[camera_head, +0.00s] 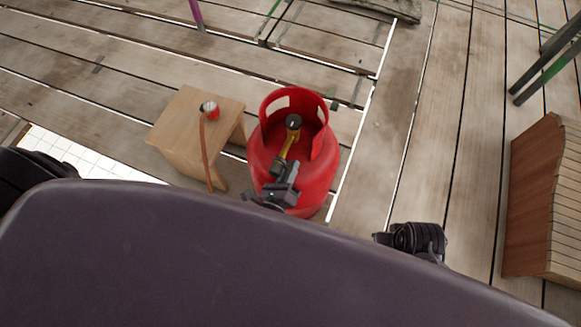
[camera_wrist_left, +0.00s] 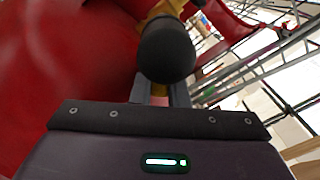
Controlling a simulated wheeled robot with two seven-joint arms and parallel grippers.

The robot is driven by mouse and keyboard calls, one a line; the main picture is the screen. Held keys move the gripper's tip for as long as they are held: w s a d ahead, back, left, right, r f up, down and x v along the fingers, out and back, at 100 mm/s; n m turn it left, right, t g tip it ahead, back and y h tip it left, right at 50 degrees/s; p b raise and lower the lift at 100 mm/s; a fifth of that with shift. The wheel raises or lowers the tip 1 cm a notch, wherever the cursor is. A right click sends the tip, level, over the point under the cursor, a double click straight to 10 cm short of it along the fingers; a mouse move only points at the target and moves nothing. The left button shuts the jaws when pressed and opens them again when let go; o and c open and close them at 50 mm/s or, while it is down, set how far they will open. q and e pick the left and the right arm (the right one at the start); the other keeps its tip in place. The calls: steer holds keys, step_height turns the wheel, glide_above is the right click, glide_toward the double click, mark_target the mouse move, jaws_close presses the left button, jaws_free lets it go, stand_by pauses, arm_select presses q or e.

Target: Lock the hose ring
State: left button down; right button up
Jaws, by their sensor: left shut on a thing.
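A red gas cylinder (camera_head: 262,150) stands upright on the plank floor, with a brass valve (camera_head: 289,145) and a black knob (camera_head: 293,121) inside its collar. An orange hose (camera_head: 203,150) with a red and white end (camera_head: 210,109) lies over a wooden stool, left of the cylinder. My left gripper (camera_head: 281,172) is at the near end of the valve. In the left wrist view a rounded black piece (camera_wrist_left: 166,52) sits in front of the gripper fingers (camera_wrist_left: 160,92), which are shut on it; brass shows behind. The contact is mostly hidden.
The wooden stool (camera_head: 187,105) stands close beside the cylinder. A slatted wooden piece (camera_head: 545,200) stands at the right edge, and dark and green poles (camera_head: 548,68) are at the upper right. The planks right of the cylinder are clear.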

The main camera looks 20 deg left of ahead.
arm_select(q)
steer(key=c, duration=1.4)
jaws_free()
steer(key=shift+s, duration=0.1)
